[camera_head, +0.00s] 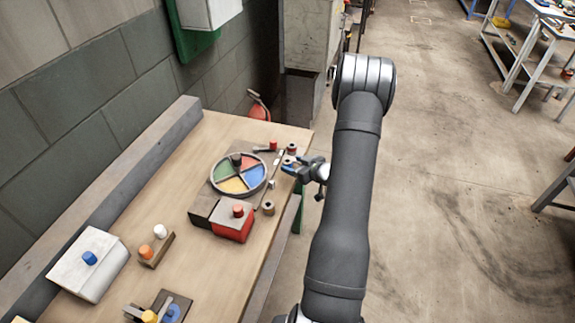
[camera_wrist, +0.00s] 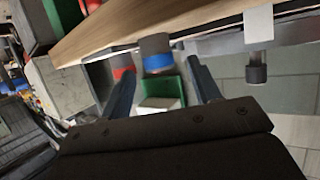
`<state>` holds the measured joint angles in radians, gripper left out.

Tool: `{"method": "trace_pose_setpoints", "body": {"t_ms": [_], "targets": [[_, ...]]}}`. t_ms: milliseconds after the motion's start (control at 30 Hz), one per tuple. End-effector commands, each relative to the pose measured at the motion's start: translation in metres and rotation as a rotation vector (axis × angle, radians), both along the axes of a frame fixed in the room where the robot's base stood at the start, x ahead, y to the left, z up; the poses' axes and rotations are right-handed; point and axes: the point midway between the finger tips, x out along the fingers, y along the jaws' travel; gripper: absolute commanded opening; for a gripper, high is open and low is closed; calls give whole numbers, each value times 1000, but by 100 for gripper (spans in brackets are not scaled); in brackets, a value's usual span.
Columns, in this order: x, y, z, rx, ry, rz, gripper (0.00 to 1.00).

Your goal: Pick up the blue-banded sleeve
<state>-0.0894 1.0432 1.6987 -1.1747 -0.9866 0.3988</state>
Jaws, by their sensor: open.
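The blue-banded sleeve (camera_wrist: 158,62) is a short grey cylinder with a bright blue band, seen in the wrist view just beyond my fingers. My gripper (camera_wrist: 161,69) is open, with one dark finger to each side of the sleeve in the picture. I cannot tell whether the fingers reach around it, and no contact shows. In the head view my gripper (camera_head: 291,169) is at the table's right edge, near small cylinders beside the round coloured tray.
A red-banded piece (camera_wrist: 122,71) is close to the left finger in the wrist view. A black-tipped piece (camera_wrist: 257,72) is farther right. In the head view, the round tray (camera_head: 214,184), a red box (camera_head: 233,229) and a small cylinder (camera_head: 268,208) stand nearby on the table (camera_head: 190,258).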

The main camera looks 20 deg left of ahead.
Motion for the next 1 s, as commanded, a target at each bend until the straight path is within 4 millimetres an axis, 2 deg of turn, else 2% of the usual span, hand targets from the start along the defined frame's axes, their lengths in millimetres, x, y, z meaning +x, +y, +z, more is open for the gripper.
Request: {"method": "trace_pose_setpoints", "body": {"t_ms": [200,500,567,767,800,1000], "targets": [[15,26,-10,0,0,1,57],[18,30,-12,0,0,0,57],[18,30,-12,0,0,0,47],[18,29,-12,0,0,0,8],[18,29,-12,0,0,0,5],[18,29,-11,0,-1,0,6]]}}
